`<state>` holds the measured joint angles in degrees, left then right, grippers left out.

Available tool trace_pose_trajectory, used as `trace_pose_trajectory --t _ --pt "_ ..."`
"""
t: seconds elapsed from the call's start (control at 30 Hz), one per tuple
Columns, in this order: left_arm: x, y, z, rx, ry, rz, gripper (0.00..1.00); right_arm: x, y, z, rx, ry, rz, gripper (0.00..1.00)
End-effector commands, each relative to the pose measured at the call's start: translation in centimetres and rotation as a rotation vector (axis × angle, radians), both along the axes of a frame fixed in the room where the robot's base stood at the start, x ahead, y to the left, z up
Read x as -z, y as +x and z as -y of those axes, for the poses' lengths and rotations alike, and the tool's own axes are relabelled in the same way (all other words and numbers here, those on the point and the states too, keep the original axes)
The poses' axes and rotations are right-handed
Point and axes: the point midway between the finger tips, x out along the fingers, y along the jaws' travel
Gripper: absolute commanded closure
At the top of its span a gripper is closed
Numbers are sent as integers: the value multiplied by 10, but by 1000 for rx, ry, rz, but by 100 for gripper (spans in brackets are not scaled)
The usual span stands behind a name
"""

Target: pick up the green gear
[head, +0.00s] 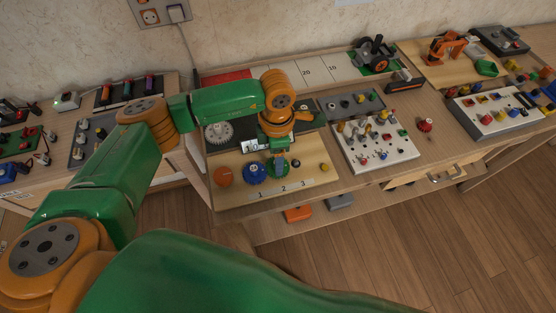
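A green gear (279,171) is on the wooden board (300,190), above the printed number 2. A blue gear (255,174) and an orange gear (223,176) lie to its left. My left gripper (278,157) points down right over the green gear and hides part of it. Its fingers are too small and covered to tell whether they are open or touch the gear. My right gripper is not in view.
A white gear (218,133) is on the dark panel behind. A small yellow piece (323,168) lies on the board's right.

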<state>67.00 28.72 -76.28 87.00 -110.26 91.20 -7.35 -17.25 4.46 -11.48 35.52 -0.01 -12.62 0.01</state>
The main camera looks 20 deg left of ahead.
Motion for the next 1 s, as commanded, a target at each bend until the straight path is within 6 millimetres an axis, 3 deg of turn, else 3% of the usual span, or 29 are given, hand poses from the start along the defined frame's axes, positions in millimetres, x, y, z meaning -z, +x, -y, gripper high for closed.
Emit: trace_pose_trajectory --t 0.1,0.3,0.53,0.87,1.0 --pt "12 0 1 2 0 -1 36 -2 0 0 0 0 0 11" --pt "13 0 1 2 -2 0 38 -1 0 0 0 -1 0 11" --pt "13 0 1 2 -3 0 100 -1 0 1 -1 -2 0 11" --pt "12 0 1 2 -4 1 100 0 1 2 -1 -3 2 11" --pt "0 1 2 3 -5 5 100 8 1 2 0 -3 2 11"
